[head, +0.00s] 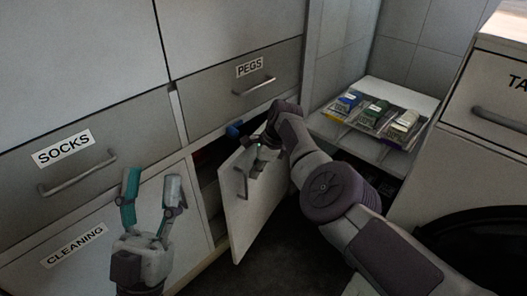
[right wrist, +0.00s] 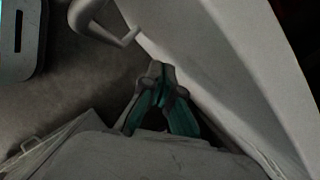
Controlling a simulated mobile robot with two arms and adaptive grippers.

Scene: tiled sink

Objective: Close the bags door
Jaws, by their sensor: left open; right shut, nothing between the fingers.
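A white cupboard door (head: 258,205) stands partly open under the PEGS drawer, swung out into the room. Its bar handle (head: 242,182) shows on its front; no bags label is visible. In the right wrist view a pale panel (right wrist: 225,60) runs down the right side, with a handle (right wrist: 105,25) at the upper left. My right gripper (head: 256,148) is at the door's upper part; it also shows in the right wrist view (right wrist: 160,75), shut and empty beside the panel. I cannot tell whether it touches. My left gripper (head: 151,185) is open and empty, in front of the CLEANING door.
The SOCKS drawer (head: 130,125) and PEGS drawer (head: 225,100) are shut. The CLEANING door (head: 60,265) is at the lower left. A tray of packets (head: 375,113) sits on a low shelf at the right, beside a white cabinet (head: 450,165). Dark floor lies below the open door.

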